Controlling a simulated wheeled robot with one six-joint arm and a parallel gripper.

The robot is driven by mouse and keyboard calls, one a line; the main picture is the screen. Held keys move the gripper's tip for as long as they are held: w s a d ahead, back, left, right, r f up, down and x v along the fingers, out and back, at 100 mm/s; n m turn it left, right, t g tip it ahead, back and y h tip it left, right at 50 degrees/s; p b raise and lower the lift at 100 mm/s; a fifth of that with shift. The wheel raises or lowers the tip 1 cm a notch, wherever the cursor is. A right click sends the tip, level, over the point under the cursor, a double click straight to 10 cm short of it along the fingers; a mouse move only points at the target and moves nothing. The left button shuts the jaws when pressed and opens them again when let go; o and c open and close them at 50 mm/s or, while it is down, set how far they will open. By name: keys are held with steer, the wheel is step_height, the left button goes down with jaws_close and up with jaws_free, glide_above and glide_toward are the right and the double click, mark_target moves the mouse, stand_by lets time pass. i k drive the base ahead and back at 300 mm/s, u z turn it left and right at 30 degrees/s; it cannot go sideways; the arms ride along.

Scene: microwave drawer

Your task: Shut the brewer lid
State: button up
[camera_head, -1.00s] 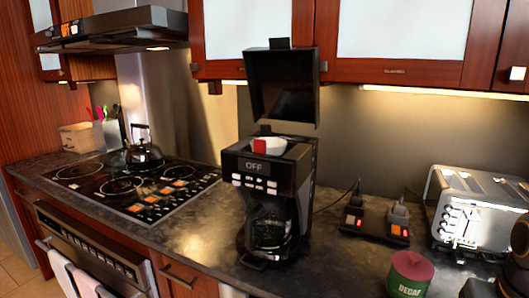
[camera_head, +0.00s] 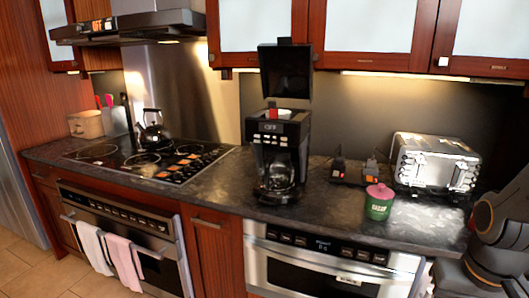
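The black coffee brewer (camera_head: 280,155) stands on the dark counter, right of the cooktop. Its lid (camera_head: 285,72) is raised, standing up behind and above the brewer body in front of the upper cabinets. A white filter basket with a red part (camera_head: 275,113) shows in the open top. The glass carafe (camera_head: 276,182) sits in the brewer's lower bay. My gripper is not in view; only part of my dark arm shows at the right edge, well to the right of the brewer.
A pink-lidded green decaf canister (camera_head: 379,202) stands right of the brewer. Behind it are a small switch unit with plugs (camera_head: 352,172) and a silver toaster (camera_head: 434,162). A kettle (camera_head: 153,130) sits on the cooktop (camera_head: 150,160). Counter left of the brewer is clear.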

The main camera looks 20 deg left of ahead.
mark_target(286, 71)
steer(key=z, duration=1.05)
steer(key=i, duration=0.7)
steer(key=u, duration=2.6)
steer(key=i, duration=0.45)
steer(key=k, duration=0.45)
steer(key=u, duration=2.05)
steer(key=i, duration=1)
